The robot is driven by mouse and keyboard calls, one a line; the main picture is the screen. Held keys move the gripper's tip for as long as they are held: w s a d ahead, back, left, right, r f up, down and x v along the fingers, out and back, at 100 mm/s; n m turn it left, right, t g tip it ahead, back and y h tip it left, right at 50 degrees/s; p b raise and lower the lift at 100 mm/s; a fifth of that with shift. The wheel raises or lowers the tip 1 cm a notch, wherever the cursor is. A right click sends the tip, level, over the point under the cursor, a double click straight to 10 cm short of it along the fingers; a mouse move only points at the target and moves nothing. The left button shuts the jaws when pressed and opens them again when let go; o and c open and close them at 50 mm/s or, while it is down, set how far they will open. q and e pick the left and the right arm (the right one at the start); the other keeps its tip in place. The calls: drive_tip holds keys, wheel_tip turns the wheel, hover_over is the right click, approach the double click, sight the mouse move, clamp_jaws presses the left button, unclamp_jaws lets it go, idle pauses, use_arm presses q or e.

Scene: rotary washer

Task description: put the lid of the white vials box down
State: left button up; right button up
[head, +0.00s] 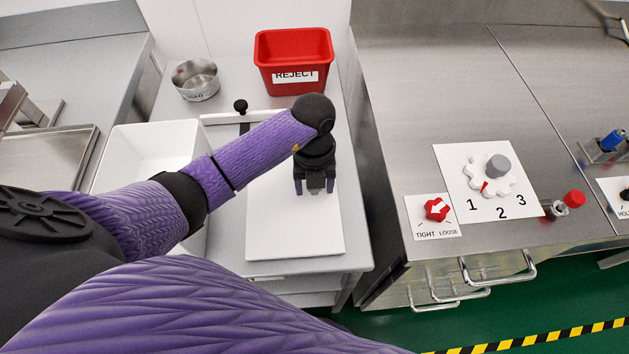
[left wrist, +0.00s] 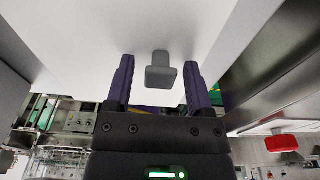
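A flat white panel that looks like the lid (head: 293,225) lies level over the bench, right of an open white box (head: 150,147). I cannot tell whether it rests on the bench or on something below. My left gripper (head: 315,188) is above this panel, pointing down. In the left wrist view, a grey knob (left wrist: 160,70) on the white surface (left wrist: 85,35) stands between the fingers of the left gripper (left wrist: 160,85). A gap shows on both sides of the knob, so the fingers are open and apart from it. My right gripper is not in view.
A red REJECT bin (head: 293,62) and a steel bowl (head: 196,79) stand behind. A black knob (head: 240,106) is at the panel's back edge. A steel counter on the right carries a red dial (head: 437,209) and a white rotary knob (head: 490,182).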

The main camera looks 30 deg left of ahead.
use_arm(q)
wheel_tip(320, 180, up, 12)
drive_tip(key=w+p, duration=0.1)
drive_tip(key=p, duration=0.2)
drive_tip(key=shift+w+a+p, duration=0.15)
drive_tip(key=shift+a+p, duration=0.2)
drive_tip(key=shift+a, duration=0.05)
